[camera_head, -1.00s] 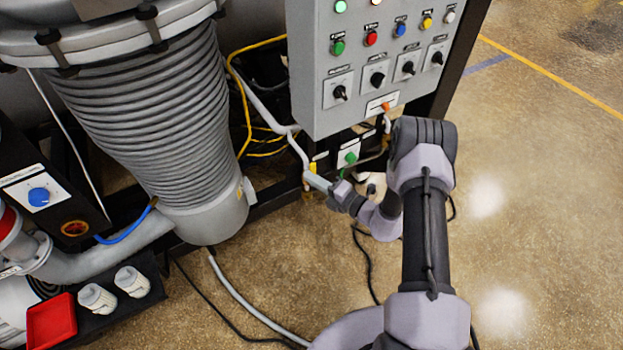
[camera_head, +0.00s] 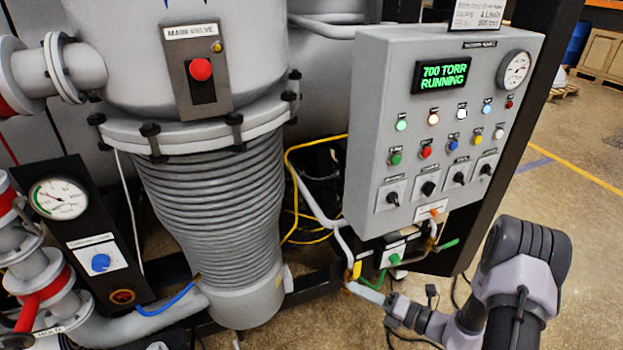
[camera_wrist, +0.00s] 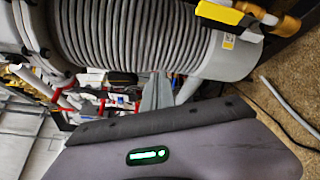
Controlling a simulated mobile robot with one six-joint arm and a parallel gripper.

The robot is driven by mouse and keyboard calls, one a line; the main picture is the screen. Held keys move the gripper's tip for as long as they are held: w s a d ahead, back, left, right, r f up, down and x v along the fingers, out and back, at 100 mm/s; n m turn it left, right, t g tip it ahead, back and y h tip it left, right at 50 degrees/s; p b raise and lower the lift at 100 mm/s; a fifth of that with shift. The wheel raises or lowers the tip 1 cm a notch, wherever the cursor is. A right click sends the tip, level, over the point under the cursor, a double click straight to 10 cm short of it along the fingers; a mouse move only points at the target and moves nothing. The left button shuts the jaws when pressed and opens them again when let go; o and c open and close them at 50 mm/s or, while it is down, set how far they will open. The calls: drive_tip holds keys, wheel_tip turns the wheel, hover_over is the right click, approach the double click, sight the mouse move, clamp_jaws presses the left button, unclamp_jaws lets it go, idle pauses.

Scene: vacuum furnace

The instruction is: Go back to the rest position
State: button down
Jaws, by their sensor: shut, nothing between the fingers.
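My gripper (camera_head: 368,293) is at the lower middle of the head view, just below and left of the green valve handle (camera_head: 393,260) under the control box. Its pale fingers look shut together and hold nothing. My arm comes in from the lower right of the head view. The head view shows no marker for a rest position.
The grey control box (camera_head: 365,120) reads "700 TORR RUNNING" and overhangs my gripper. The ribbed column (camera_head: 215,205) and a yellow-tipped pipe (camera_head: 356,270) stand to the left. Thin pipes and cables crowd the space below the box. Open floor (camera_head: 590,240) lies to the right.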

drive_tip(key=s+a+r+n+g+h, duration=0.1)
drive_tip(key=s+a+r+n+g, duration=0.4)
drive_tip(key=r+n, duration=0.35)
drive_tip(key=s+a+r+n+g, duration=0.4)
drive_tip(key=s+a+r+n, duration=0.1)
drive_tip(key=r+n, duration=0.35)
drive_tip(key=s+d+r+n+t+h, duration=0.4)
drive_tip(key=s+r+n+h, duration=0.6)
drive_tip(key=n, duration=0.7)
drive_tip(key=s, duration=0.3)
drive_tip(key=shift+n, duration=0.3)
